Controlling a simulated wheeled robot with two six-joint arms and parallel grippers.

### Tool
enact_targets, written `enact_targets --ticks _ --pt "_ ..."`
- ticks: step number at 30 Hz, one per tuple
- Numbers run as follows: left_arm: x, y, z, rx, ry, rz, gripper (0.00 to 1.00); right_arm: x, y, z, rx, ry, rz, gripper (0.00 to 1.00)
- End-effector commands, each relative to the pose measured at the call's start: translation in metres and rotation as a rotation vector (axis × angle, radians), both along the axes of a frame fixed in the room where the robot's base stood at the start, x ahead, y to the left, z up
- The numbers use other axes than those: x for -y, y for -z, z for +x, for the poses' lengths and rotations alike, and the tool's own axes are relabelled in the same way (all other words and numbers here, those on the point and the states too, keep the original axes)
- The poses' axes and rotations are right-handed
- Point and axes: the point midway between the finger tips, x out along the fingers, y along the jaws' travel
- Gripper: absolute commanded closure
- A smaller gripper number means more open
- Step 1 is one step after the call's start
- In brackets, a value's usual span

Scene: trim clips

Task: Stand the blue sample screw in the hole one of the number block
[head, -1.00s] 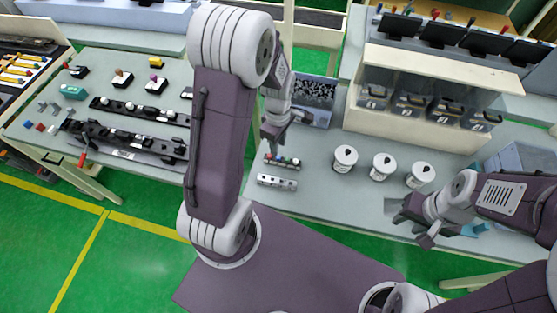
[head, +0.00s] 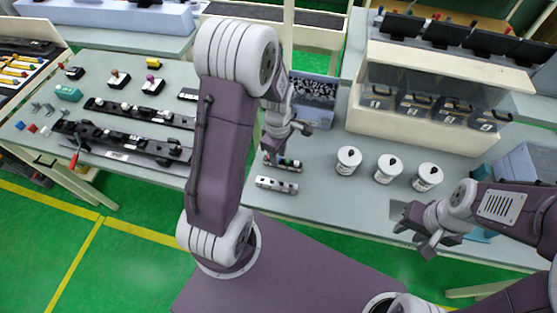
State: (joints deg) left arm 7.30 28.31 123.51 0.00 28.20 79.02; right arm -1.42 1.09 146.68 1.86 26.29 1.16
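The screw rack (head: 294,168) is a small dark strip with coloured screw heads, on the bench in the head view. My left gripper (head: 287,143) is just above it and partly covers it; its fingers look apart. I cannot pick out the blue sample screw at this size. A pale block with dark holes, seemingly the number block (head: 277,184), lies just in front of the rack; its numbers are too small to read. My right gripper (head: 419,237) is open and empty over the front right of the bench.
Three white tins (head: 388,168) stand right of the rack. Behind them is a shelf with numbered bins (head: 413,104). A grey bin of dark parts (head: 312,97) stands behind my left gripper. A separate table (head: 50,100) with clips is on the left.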

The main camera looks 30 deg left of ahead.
Motion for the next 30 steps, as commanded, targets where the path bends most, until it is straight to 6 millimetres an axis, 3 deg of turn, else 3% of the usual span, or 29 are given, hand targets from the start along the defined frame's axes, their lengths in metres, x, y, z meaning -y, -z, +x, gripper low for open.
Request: enact_targets --ticks 3,6,14,30 --pt "0.0 0.0 0.0 0.0 0.0 0.0 0.74 0.0 0.0 0.0 0.0 0.0 0.0 0.64" --pt "0.0 0.0 0.0 0.0 0.0 0.0 1.0 0.0 0.0 0.0 0.0 0.0 0.0 0.64" --pt "0.0 -0.004 0.0 0.0 0.0 0.0 1.0 0.0 -0.004 0.0 0.0 0.0 0.0 0.64" --pt "0.0 -0.038 0.0 0.001 0.0 0.0 1.0 0.0 -0.036 0.0 0.0 0.0 0.0 0.64"
